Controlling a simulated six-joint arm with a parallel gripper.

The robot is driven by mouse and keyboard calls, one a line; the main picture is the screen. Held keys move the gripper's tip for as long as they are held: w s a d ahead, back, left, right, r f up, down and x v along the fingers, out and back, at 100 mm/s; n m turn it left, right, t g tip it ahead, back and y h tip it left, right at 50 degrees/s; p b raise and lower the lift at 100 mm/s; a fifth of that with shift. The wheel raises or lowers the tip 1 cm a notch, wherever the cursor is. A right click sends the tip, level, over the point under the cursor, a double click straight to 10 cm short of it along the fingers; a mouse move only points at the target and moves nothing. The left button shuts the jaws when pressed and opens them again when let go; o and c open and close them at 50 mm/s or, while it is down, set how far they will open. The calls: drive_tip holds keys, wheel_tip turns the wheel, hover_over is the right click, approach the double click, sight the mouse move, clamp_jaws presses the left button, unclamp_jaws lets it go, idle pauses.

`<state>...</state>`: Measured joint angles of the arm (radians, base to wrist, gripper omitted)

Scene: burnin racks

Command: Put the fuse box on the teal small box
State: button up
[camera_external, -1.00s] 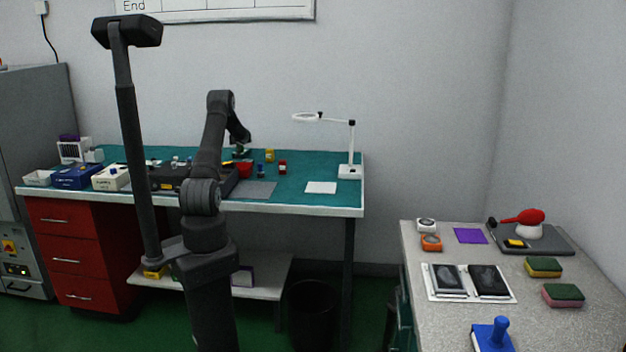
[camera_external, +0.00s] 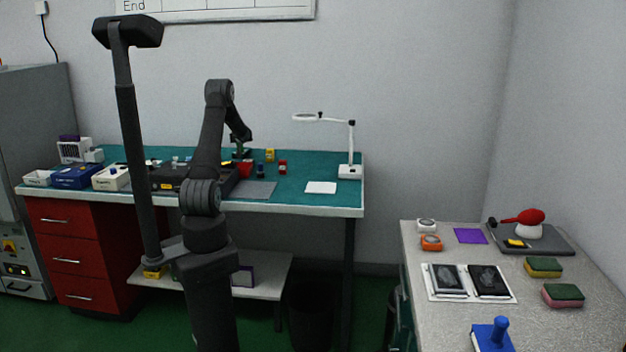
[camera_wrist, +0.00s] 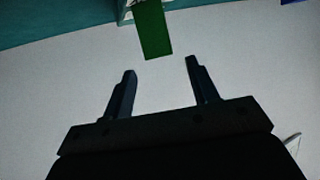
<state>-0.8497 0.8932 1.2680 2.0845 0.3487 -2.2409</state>
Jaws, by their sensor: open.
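My gripper (camera_external: 242,143) is over the back of the teal-topped bench, close to a small green item (camera_external: 241,154). In the wrist view my gripper (camera_wrist: 161,67) is open, with nothing between its fingers. A green block (camera_wrist: 152,30) with a pale teal part behind it shows just beyond the fingertips, apart from them. I cannot tell which item is the fuse box or which is the teal small box; the bench items are small and partly hidden behind my arm.
The bench (camera_external: 326,163) also carries a red box (camera_external: 244,170), a yellow item (camera_external: 269,156), a red-and-white item (camera_external: 283,168), a white sheet (camera_external: 321,188) and a ring lamp (camera_external: 350,172). Boxes stand at its left. A speckled side table (camera_external: 450,330) is at right.

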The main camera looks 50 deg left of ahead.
drive_tip(key=v, duration=0.6)
drive_tip(key=shift+a+f, duration=0.1)
idle(0.5)
drive_tip(key=x, duration=1.1)
drive_tip(key=shift+w+a, duration=0.15)
drive_tip(key=shift+w, duration=0.05)
drive_tip(key=shift+a+f, duration=0.25)
drive_tip(key=shift+f, duration=0.05)
drive_tip(key=shift+r, duration=0.7)
